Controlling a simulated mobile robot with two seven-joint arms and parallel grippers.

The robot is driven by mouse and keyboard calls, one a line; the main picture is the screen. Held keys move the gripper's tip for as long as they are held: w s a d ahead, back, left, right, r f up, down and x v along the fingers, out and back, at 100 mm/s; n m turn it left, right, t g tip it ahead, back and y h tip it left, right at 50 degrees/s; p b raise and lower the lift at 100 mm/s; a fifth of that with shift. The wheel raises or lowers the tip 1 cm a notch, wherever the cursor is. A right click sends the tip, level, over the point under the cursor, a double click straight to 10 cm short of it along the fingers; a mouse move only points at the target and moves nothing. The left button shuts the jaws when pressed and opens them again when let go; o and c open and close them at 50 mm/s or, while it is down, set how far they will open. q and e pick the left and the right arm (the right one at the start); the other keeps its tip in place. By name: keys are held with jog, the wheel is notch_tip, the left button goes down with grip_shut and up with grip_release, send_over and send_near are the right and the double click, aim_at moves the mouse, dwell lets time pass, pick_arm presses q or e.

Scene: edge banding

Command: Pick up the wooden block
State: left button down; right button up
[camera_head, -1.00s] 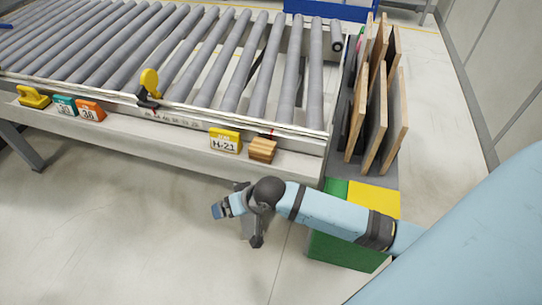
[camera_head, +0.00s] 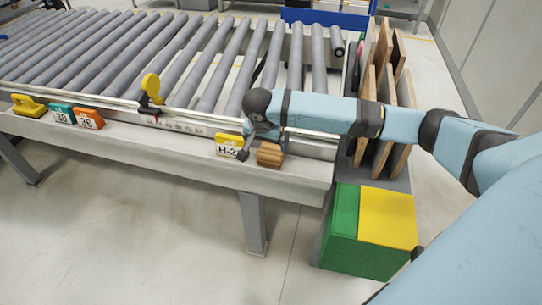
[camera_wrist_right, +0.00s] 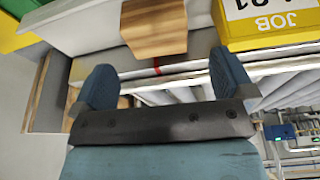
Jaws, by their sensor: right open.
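The wooden block (camera_head: 270,154) sits on the ledge along the front of the roller conveyor, just right of the yellow number tag. In the right wrist view the wooden block (camera_wrist_right: 154,27) shows at the top, beyond my fingertips and between their lines. My right gripper (camera_wrist_right: 160,75) is open, with its two blue fingers apart and nothing between them. In the head view the right gripper (camera_head: 262,140) is above and close to the block, partly hidden by my wrist. My left gripper is not in view.
The yellow tag (camera_head: 229,146) stands close beside the block and also shows in the right wrist view (camera_wrist_right: 265,20). Conveyor rollers (camera_head: 240,75) lie behind the ledge. Upright wooden panels (camera_head: 385,95) and a green and yellow box (camera_head: 385,220) are at the right.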

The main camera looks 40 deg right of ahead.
aim_at(271, 150)
jog(key=x, duration=0.3)
jog(key=shift+f, duration=0.1)
jog(key=shift+d+x, duration=0.15)
jog(key=shift+x, duration=1.2)
jog(key=shift+d+x, duration=0.2)
jog(key=shift+x, duration=1.15)
jog(key=c, duration=0.9)
